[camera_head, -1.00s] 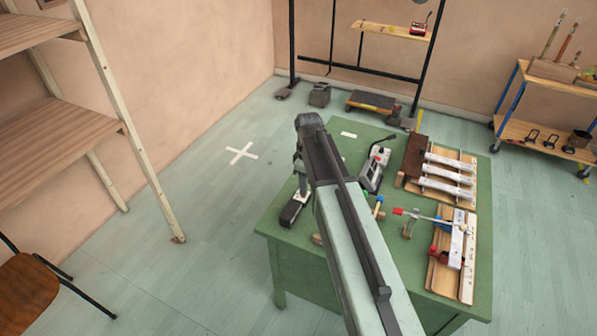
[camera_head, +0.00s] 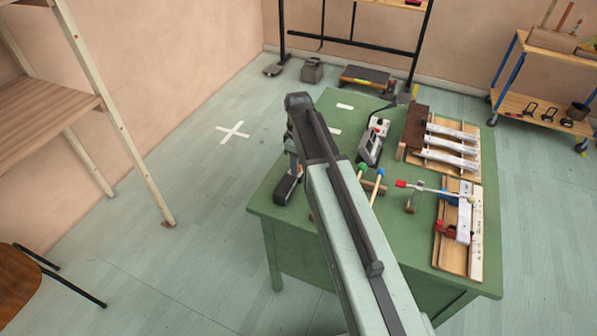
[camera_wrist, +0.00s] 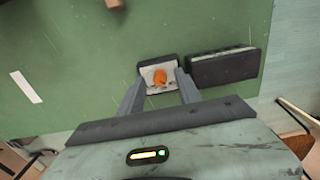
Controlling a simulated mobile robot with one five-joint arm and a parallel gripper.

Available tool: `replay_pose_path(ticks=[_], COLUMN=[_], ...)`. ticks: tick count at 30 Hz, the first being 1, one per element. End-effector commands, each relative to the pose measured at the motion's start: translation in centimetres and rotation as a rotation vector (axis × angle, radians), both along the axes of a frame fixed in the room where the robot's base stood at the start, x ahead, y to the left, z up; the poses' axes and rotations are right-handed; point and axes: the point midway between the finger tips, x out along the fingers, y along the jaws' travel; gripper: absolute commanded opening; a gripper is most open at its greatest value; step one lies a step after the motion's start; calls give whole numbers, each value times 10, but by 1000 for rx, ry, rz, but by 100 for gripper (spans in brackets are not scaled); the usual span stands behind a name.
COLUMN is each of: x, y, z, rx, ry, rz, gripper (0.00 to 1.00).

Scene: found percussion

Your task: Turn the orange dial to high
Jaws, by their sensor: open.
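The orange dial (camera_wrist: 158,77) sits on the pale top face of a small dark-edged box (camera_wrist: 171,60) in the wrist view. My gripper (camera_wrist: 160,86) is open, with one grey finger on each side of the dial. I cannot tell whether the fingers touch it or how far above it they are. In the head view my gripper (camera_head: 293,160) hangs at the left edge of the green table (camera_head: 300,228). The dial cannot be made out there behind my arm. The dial's markings are too small to read.
A black box (camera_wrist: 226,67) lies just right of the dial box; it also shows in the head view (camera_head: 286,190). A grey device (camera_head: 371,145), mallets (camera_head: 377,187) and wooden boards with pale bars (camera_head: 452,146) occupy the table's right side. A wooden shelf (camera_head: 50,100) stands left.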

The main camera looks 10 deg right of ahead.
Motion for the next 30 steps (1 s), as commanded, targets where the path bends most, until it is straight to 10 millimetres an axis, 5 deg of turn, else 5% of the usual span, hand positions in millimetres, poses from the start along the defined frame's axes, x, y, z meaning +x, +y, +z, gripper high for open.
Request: replay_pose_path(ticks=[8, 12, 13, 30], x=[0, 0, 0, 1], y=[-1, -1, -1, -2], z=[-3, -3, -3, -3], rx=[0, 0, 0, 0], ry=[0, 0, 0, -2], rz=[-1, -1, -1, -155], gripper=[41, 2, 0, 0])
